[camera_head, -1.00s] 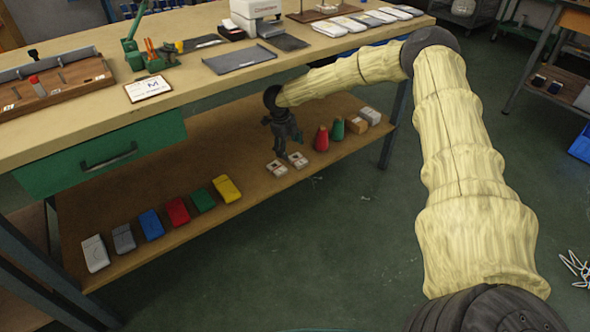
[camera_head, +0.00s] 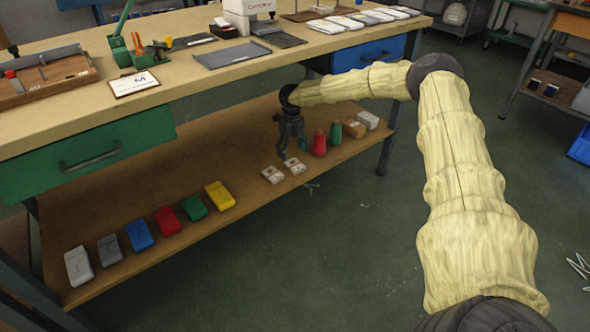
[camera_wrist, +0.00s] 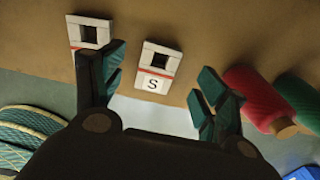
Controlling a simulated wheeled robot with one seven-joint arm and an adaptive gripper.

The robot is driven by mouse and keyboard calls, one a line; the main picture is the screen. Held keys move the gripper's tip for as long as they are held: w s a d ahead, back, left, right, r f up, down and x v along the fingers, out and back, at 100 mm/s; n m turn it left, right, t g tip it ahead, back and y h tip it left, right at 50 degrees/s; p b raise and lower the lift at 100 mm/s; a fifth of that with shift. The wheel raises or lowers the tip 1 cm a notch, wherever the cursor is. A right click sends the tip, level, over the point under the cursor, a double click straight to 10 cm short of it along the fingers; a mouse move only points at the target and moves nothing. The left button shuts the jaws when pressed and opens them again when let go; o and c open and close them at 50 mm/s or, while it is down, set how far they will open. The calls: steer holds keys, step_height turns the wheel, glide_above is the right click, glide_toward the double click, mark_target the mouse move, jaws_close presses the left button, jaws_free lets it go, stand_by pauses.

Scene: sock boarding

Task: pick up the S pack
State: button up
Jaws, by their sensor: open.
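The S pack (camera_wrist: 153,80) is a small white pack with a dark window, a red line and a black S. It lies on the wooden lower shelf, and it also shows in the head view (camera_head: 295,166). A similar white pack (camera_wrist: 86,32) lies to its left, partly hidden by a finger; it is in the head view too (camera_head: 272,175). My gripper (camera_wrist: 162,82) is open and empty, its teal-padded fingers spread either side of the S pack in the wrist view. In the head view my gripper (camera_head: 291,148) is above and behind the packs, apart from them.
Brown and white boxes (camera_head: 355,128) are beyond. Several coloured packs (camera_head: 168,220) line the shelf at left. The tabletop (camera_head: 200,75) hangs over the shelf.

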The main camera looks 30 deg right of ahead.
mark_target(293, 160)
steer(key=shift+s+f+b, duration=0.15)
steer(key=shift+f+b, duration=1.35)
steer(key=shift+f, duration=1.05)
steer(key=c, duration=1.1)
